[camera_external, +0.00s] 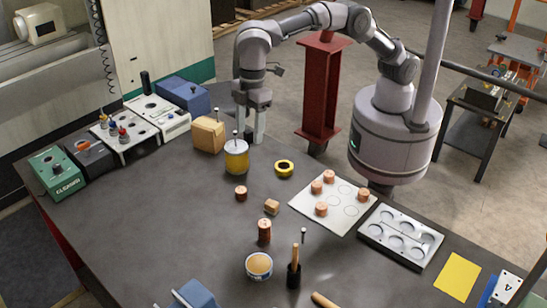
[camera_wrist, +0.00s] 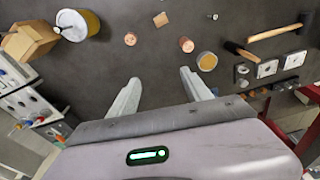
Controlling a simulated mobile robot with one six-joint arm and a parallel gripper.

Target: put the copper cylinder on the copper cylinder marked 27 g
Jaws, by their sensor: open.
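Several copper cylinders are on the dark bench in the external view. A small one (camera_external: 241,193) stands in front of the yellow can, and a taller one (camera_external: 264,231) stands nearer the camera. No 27 g mark is readable. The wrist view shows two copper cylinders, one at left (camera_wrist: 130,39) and one at right (camera_wrist: 186,44). My gripper (camera_external: 252,138) is open and empty behind the yellow can; its spread fingers also show in the wrist view (camera_wrist: 159,76).
The yellow can (camera_external: 237,160), a cardboard-coloured box (camera_external: 207,135) and a yellow tape ring (camera_external: 284,168) are near my gripper. A grey tray (camera_external: 372,233) is at right. An open tin (camera_external: 259,266) and tools are in front.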

